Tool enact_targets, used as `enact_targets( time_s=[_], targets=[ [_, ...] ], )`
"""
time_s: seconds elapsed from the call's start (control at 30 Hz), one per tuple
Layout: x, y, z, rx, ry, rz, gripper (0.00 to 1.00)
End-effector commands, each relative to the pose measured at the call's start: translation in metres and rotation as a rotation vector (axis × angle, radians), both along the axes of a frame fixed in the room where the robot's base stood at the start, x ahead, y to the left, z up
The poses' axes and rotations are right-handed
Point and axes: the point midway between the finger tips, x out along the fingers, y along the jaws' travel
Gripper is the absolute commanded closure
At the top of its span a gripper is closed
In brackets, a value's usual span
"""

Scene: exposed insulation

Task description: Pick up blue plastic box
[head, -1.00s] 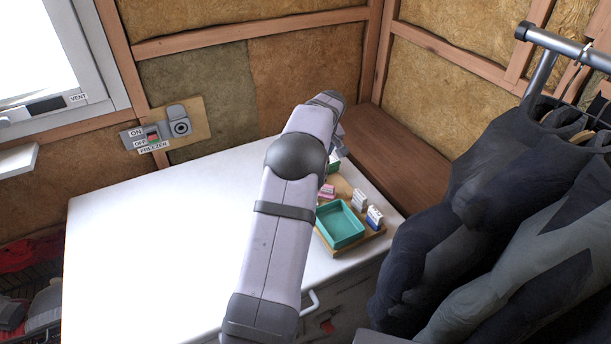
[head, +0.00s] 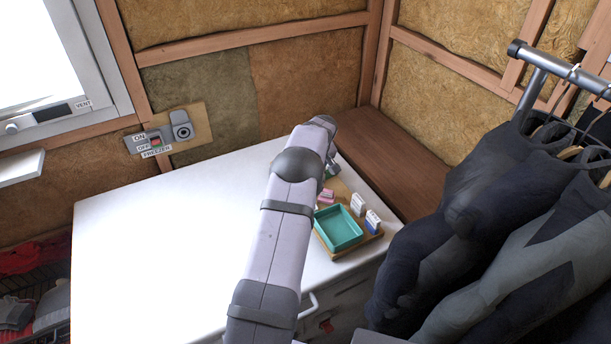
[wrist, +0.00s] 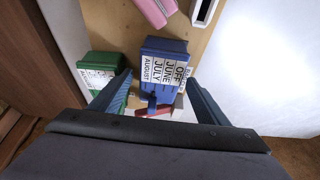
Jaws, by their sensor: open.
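The blue plastic box (wrist: 165,65) shows in the wrist view, with white labels reading AUGUST, JULY, JUNE and OFF on its face. My gripper (wrist: 158,78) is open, one finger at each side of the box's near part. The box lies between and just beyond the fingertips; I cannot tell whether they touch it. In the head view my gripper (head: 332,168) is small and partly hidden at the far end of my arm, over the back right of the white top. I cannot make out the blue box for certain there.
A green box (wrist: 103,78) with labels stands close left of the blue box. A pink item (wrist: 155,10) lies beyond it. A teal tray (head: 340,228) and small white boxes (head: 358,204) stand nearer on the board. Dark clothes (head: 470,215) hang right. The white top (head: 150,250) is clear at left.

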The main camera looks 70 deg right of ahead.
Motion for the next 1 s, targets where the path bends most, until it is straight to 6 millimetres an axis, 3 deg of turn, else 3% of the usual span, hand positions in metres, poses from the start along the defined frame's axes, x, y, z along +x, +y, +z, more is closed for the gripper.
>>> enact_targets(
  time_s=[0.4, 0.63, 1.0],
  targets=[
    [0.0026, -0.0027, -0.0094, -0.001, 0.0, 0.0, 0.31],
    [0.0025, -0.0026, -0.0092, -0.001, 0.0, 0.0, 0.83],
    [0.0027, -0.0037, -0.0031, -0.004, -0.002, -0.001, 0.83]
  ],
)
